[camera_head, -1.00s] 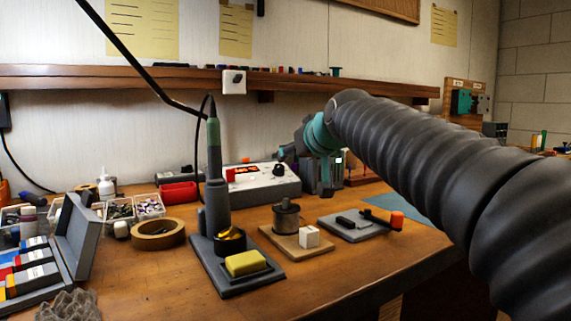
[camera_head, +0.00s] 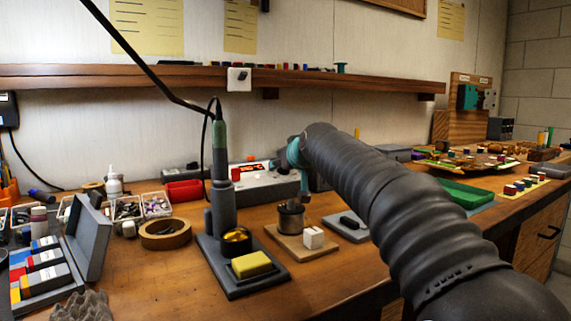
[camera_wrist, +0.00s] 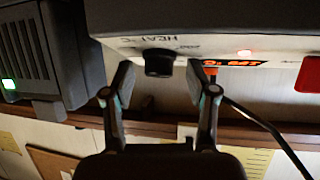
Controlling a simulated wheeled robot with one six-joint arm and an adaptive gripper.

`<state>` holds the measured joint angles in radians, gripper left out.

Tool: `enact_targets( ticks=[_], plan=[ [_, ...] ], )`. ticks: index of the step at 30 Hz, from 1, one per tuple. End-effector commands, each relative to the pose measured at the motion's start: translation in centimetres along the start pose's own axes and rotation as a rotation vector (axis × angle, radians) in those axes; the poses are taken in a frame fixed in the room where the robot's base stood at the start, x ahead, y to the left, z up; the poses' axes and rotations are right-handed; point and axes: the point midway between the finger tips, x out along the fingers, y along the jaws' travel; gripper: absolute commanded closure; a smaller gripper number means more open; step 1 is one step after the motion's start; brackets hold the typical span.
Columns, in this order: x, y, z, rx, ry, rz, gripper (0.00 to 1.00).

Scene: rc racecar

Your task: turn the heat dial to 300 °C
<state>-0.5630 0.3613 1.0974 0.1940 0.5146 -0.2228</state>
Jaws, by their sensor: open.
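The heat dial (camera_wrist: 158,63) is a black knob on the pale front of the soldering station (camera_wrist: 118,42), with upside-down "HEAT °C" lettering by it in the wrist view. A lit orange display (camera_wrist: 240,63) is beside it, too small to read surely. My gripper (camera_wrist: 160,78) is open, with one finger on each side of the dial's line and the knob between and just ahead of the tips. Contact is not visible. In the head view the station (camera_head: 258,192) stands at the back of the bench, and my gripper (camera_head: 298,168) is at its right part, hiding the dial.
The soldering iron in its stand (camera_head: 221,180) rises left of my gripper. A shelf (camera_head: 200,77) runs above.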

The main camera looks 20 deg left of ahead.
Motion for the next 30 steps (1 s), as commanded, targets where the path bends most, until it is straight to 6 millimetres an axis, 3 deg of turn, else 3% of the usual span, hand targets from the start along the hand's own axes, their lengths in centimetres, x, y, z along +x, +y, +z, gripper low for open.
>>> enact_targets(
  ticks=[7,14,30],
  plan=[
    [0.06,-0.01,0.02,0.000,0.000,0.000,0.42],
    [0.05,0.00,0.02,0.000,0.000,0.000,1.00],
    [0.08,-0.20,0.02,0.056,-0.008,0.059,1.00]
  ],
)
